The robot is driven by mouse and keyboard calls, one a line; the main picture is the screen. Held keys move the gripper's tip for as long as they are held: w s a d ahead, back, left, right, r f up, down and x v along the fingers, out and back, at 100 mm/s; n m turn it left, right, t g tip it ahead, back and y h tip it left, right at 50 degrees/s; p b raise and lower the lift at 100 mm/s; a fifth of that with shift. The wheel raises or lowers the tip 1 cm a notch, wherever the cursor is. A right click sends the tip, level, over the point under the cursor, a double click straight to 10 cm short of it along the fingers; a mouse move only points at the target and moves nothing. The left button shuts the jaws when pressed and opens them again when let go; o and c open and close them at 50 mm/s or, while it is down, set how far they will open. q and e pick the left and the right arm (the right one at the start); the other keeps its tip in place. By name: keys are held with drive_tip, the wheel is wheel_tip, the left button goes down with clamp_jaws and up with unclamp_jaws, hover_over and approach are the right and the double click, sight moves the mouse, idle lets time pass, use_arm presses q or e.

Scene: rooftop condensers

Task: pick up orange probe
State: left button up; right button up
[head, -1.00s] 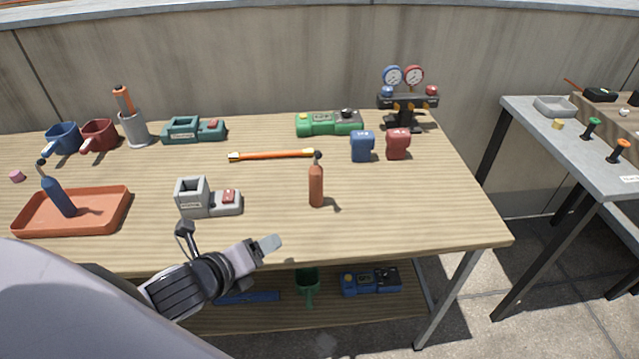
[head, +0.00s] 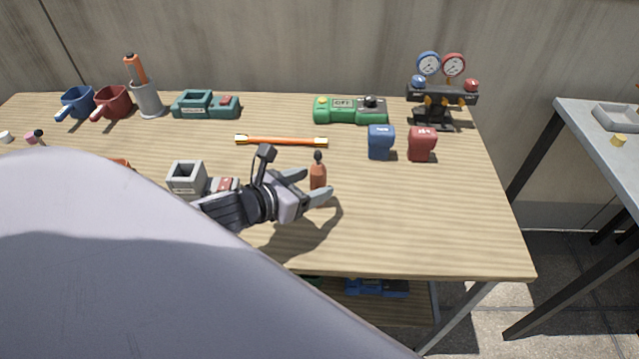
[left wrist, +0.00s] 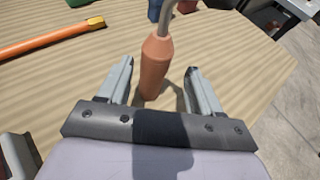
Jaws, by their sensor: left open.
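The orange probe (head: 318,174) stands upright on the wooden workbench, with a thin dark tip on top. In the left wrist view the orange probe (left wrist: 155,68) rises between the fingers, and its thin grey stem runs out at the top edge. My left gripper (head: 314,184) is open at the probe, with one finger on each side of it. In the left wrist view the open gripper (left wrist: 160,68) shows a gap on both sides of the probe. My right gripper is not in view.
A grey holder (head: 187,177) stands left of my gripper. An orange rod with yellow ends (head: 281,141) lies behind. Blue (head: 380,143) and red (head: 421,145) blocks, a green device (head: 350,110) and a gauge stand (head: 440,96) are farther back. The bench's right front is clear.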

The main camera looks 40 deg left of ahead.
sight(312, 180)
use_arm(q)
drive_tip(key=x, duration=0.4)
drive_tip(key=shift+w+a+r, duration=0.1)
drive_tip(key=shift+a+r, duration=0.1)
drive_tip(key=shift+a, duration=0.15)
drive_tip(key=shift+w+d+f, duration=0.15)
drive_tip(key=shift+w+f, duration=0.1)
drive_tip(key=shift+w, duration=0.25)
drive_tip(key=c, duration=1)
drive_tip(key=shift+c, duration=1)
drive_tip(key=shift+r, duration=0.15)
